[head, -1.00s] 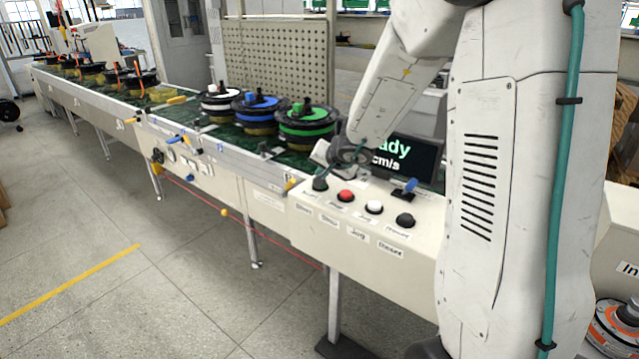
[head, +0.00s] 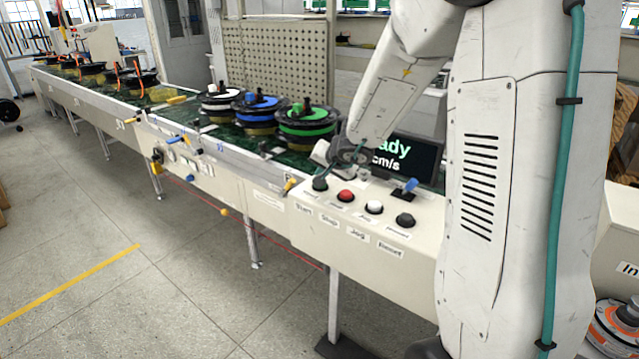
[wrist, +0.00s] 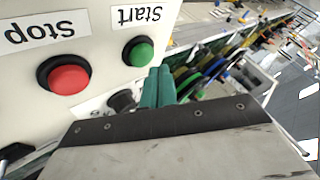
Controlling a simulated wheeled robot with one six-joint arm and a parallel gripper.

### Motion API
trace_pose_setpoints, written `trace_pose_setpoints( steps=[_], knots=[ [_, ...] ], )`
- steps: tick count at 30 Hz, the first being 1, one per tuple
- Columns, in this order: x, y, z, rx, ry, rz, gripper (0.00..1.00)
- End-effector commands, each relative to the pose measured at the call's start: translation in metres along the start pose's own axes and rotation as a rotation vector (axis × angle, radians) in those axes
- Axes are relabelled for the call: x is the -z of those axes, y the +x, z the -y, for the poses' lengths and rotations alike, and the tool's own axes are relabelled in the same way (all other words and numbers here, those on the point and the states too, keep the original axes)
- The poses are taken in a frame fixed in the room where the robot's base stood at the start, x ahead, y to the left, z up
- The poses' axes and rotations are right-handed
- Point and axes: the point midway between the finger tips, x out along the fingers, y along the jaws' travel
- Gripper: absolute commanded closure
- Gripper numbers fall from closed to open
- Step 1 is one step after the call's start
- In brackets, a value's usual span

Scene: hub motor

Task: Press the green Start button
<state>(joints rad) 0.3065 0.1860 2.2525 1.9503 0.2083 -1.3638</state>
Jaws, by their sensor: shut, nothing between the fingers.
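The green Start button (wrist: 141,53) is a round cap in a black collar on a pale control panel (head: 310,238). In the wrist view it sits beside the label Start. My gripper (wrist: 159,72) is shut and empty. Its teal fingertips are close beside the green button's edge in the wrist view; whether they touch it I cannot tell.
The red Stop button (head: 345,196), white Jog button (head: 374,207) and black Reset button (head: 405,220) line up to the right. A display (head: 412,158) reading "ady" and "cm/s" stands behind. A conveyor (head: 215,135) carries several hub motors leftward along the panel's side.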

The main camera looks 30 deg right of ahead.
Motion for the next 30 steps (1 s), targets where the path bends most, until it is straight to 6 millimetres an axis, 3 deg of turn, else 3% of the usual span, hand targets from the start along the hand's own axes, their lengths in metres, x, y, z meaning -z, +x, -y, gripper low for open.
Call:
trace_pose_setpoints(
  steps=[30],
  knots=[
    [-0.0056, 0.009, -0.0052, 0.0, 0.001, 0.001, 1.0]
  ],
)
